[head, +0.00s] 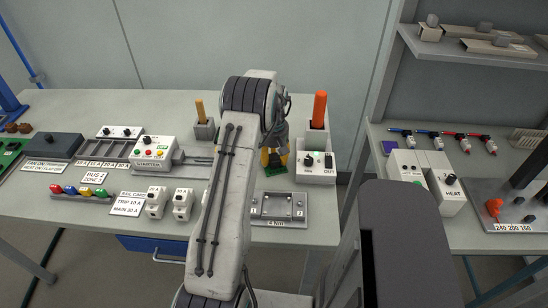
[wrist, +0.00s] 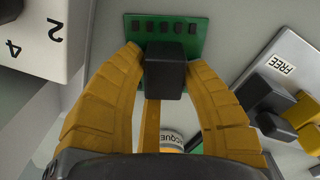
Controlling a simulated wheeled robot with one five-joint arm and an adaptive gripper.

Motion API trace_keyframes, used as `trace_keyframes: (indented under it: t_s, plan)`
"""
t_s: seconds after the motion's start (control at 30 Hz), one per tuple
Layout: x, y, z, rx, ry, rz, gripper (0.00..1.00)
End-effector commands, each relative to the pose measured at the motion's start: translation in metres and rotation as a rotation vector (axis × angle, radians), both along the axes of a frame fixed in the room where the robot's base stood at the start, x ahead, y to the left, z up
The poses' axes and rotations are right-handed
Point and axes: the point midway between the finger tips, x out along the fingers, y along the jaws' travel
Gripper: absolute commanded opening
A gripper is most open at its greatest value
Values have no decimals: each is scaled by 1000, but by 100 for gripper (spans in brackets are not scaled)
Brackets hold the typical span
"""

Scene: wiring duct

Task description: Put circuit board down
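The circuit board (wrist: 193,47) is a green plate with a row of small dark parts and a black block (wrist: 165,75) standing on it. My gripper (wrist: 165,62) has its two yellow fingers closed against both sides of that block. In the head view a green edge of the board (head: 275,170) shows below the yellow fingers, just right of my arm, low over the table. I cannot tell whether the board touches the tabletop. My arm hides part of the area around it.
A white control box (head: 315,162) with an orange-handled tool (head: 319,108) stands close right of my gripper. A grey two-slot fixture (head: 279,209) lies in front. A grey starter box (head: 154,152) and labelled parts stand left. The wrist view shows a FREE label (wrist: 284,65) on the right.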

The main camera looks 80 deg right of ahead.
Motion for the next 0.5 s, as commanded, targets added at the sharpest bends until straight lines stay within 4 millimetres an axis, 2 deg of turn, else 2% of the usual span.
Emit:
trace_keyframes:
  t_s: [0.03,0.2,0.5]
  plan:
    - [0,0,0,0,0,0,43]
    - [0,0,0,0,0,0,58]
    - [0,0,2,0,0,0,58]
